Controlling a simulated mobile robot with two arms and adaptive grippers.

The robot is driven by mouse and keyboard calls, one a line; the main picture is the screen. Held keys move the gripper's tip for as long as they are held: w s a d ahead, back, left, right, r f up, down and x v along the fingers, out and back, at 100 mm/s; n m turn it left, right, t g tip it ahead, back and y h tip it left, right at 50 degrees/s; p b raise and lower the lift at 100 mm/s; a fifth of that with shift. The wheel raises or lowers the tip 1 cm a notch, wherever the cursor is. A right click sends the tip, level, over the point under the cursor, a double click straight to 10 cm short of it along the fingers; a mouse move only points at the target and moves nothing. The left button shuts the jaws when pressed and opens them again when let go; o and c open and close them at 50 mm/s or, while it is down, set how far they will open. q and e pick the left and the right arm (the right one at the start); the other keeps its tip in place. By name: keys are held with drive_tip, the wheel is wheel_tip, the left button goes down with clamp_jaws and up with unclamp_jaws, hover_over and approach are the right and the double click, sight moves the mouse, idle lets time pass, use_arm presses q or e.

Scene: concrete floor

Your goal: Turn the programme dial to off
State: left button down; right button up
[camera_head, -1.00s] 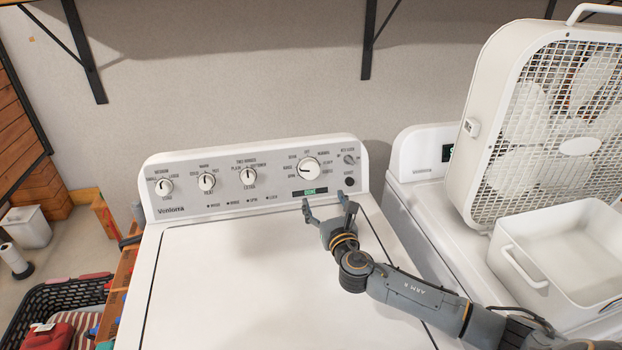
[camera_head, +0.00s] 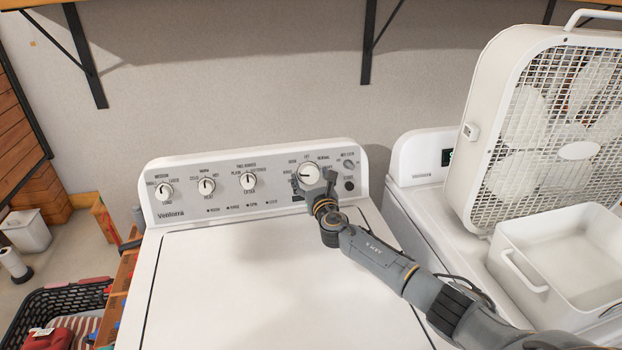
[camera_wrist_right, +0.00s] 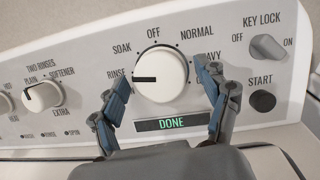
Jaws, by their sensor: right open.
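The programme dial (camera_head: 307,172) is a large white knob on the washer's grey control panel (camera_head: 222,178). It also shows in the right wrist view (camera_wrist_right: 160,72). Its dark mark points left, near RINSE, while OFF is printed above the dial. My right gripper (camera_head: 314,179) is open in front of the panel. In the right wrist view its blue-padded fingers (camera_wrist_right: 162,74) stand on either side of the dial's lower half. I cannot tell whether they touch it. My left gripper is not in view.
A small display (camera_wrist_right: 171,123) below the dial reads DONE. The key lock knob (camera_wrist_right: 267,47) and START button (camera_wrist_right: 262,101) sit close on the right. Smaller knobs (camera_head: 207,184) line the left. A box fan (camera_head: 480,150) and white tub (camera_head: 520,245) stand at right.

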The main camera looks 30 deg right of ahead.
drive_tip(key=c, duration=1.2)
drive_tip(key=shift+o, duration=0.2)
drive_tip(key=shift+m, duration=0.4)
drive_tip(key=m+h+b, duration=0.1)
drive_tip(key=m, duration=0.2)
drive_tip(key=shift+a+h, duration=0.1)
drive_tip(key=shift+h, duration=0.2)
drive_tip(key=m+g, duration=0.1)
drive_tip(key=m, duration=0.2)
drive_tip(key=m+h, duration=0.1)
drive_tip(key=m, duration=0.2)
drive_tip(key=shift+a+g+b, duration=0.1)
drive_tip(key=shift+g+b, duration=0.2)
drive_tip(key=shift+g, duration=0.1)
drive_tip(key=m, duration=0.2)
drive_tip(key=m+g+h, duration=0.1)
drive_tip(key=m, duration=0.1)
drive_tip(key=shift+r+h, duration=0.1)
drive_tip(key=shift+h, duration=0.2)
drive_tip(key=m, duration=0.2)
drive_tip(key=m+g, duration=0.1)
drive_tip(key=m, duration=0.1)
drive_tip(key=shift+w+m+g, duration=0.1)
drive_tip(key=shift+m+g, duration=0.2)
drive_tip(key=shift+m, duration=0.3)
